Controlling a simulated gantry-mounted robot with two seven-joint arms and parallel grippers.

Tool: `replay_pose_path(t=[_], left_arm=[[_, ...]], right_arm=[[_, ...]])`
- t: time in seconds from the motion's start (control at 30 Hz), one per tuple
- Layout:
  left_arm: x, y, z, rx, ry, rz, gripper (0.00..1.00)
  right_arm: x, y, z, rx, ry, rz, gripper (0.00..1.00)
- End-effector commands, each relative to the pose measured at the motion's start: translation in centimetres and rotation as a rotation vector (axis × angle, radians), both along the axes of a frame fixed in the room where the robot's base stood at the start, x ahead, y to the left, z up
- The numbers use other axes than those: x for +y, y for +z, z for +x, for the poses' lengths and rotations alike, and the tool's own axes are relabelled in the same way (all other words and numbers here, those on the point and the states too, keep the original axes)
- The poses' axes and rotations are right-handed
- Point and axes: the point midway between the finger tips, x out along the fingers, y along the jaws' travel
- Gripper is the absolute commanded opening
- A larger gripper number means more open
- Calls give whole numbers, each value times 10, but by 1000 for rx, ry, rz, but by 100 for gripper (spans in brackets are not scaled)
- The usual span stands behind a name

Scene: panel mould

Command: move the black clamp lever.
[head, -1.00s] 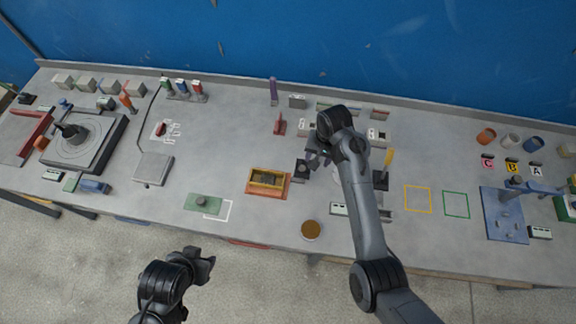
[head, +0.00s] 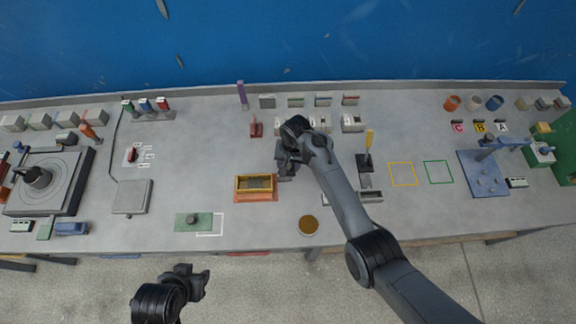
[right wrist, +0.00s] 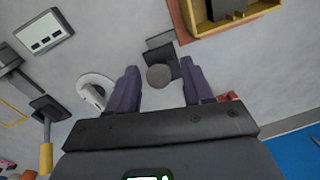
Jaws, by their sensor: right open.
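A dark piece with a round grey knob, which looks like the black clamp lever (right wrist: 158,76), shows between the spread fingers of my right gripper (right wrist: 160,88) in the right wrist view. I cannot tell the height gap between them. In the head view my right gripper (head: 287,163) is over this spot and partly hides the piece, just right of the yellow-framed mould (head: 256,195). The right gripper is open, with nothing visibly held. My left gripper (head: 203,283) is in front of the table, away from the objects; its opening is unclear.
A black-based device with a yellow handle (head: 368,142) stands right of my right arm. A red piece (head: 256,128) stands behind the mould. A green plate (head: 188,221) and a round brown-topped dish (head: 308,225) lie near the front edge. Bare table lies left of the mould.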

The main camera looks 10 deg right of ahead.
Motion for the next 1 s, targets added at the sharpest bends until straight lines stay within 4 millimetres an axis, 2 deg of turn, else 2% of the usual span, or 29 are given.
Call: replay_pose_path(t=[0.2, 0.57, 0.87, 0.9, 1.0], left_arm=[[2, -4, 0, 1, -4, 9, 43], [3, -4, 0, 0, -5, 12, 43], [2, -4, 0, 0, -1, 5, 43], [1, -4, 0, 0, 1, 3, 43], [0, -4, 0, 0, 3, -1, 43]], right_arm=[[1, -17, 0, 0, 0, -1, 51], [1, -19, 0, -1, -1, 0, 49], [1, -19, 0, 0, -1, 0, 3], [1, -19, 0, 0, -1, 0, 0], [1, -19, 0, 0, -1, 0, 0]])
